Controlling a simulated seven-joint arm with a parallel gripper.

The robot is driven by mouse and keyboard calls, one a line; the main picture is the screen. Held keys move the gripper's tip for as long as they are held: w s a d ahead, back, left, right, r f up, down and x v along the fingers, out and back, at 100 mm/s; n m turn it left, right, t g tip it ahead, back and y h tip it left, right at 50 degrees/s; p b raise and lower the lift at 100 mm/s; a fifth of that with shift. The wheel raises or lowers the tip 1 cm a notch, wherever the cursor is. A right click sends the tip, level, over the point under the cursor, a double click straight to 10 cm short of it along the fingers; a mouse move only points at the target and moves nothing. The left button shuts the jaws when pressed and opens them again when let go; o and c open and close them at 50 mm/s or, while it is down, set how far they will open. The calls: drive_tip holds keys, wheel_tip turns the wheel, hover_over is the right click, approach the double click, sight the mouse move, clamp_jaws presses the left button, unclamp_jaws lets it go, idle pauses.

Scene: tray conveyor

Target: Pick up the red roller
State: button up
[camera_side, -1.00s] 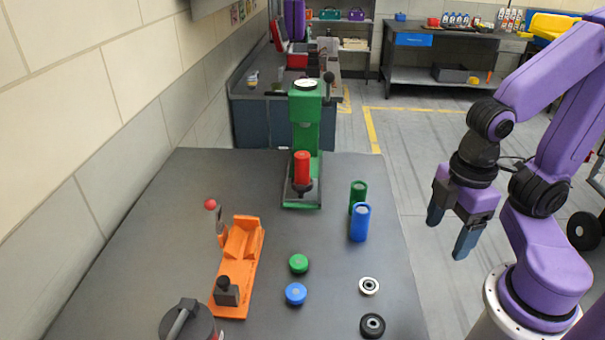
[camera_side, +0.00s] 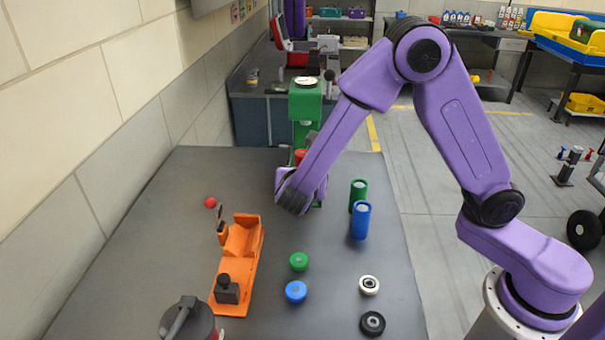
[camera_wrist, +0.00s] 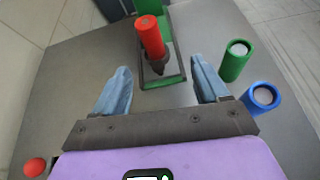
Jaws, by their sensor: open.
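The red roller (camera_wrist: 150,37) stands upright on the dark holder of the green press (camera_wrist: 168,68). In the side view only a sliver of the roller (camera_side: 299,155) shows, because my arm covers most of it and the lower part of the green press (camera_side: 305,104). My gripper (camera_wrist: 161,82) is open and empty. In the wrist view its two bluish fingers are spread wide, with the roller beyond their tips and between their lines. The fingers are hidden in the side view.
A green cylinder (camera_side: 358,194) and a blue cylinder (camera_side: 361,221) stand right of my gripper. An orange fixture (camera_side: 240,262) lies to the front left. Green (camera_side: 299,261) and blue (camera_side: 296,292) caps and two rings (camera_side: 369,285) lie in front. The table between is clear.

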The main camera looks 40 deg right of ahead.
drive_tip(key=shift+n+t, duration=0.4)
drive_tip(key=shift+n, duration=0.1)
drive_tip(key=x, duration=1.2)
drive_tip(key=w+a+x, duration=0.1)
drive_tip(key=x, duration=0.5)
drive_tip(key=shift+d, duration=0.1)
drive_tip(key=shift+c, duration=0.3)
drive_tip(key=shift+r, duration=0.1)
drive_tip(key=c, duration=1.2)
drive_tip(key=shift+o, duration=0.2)
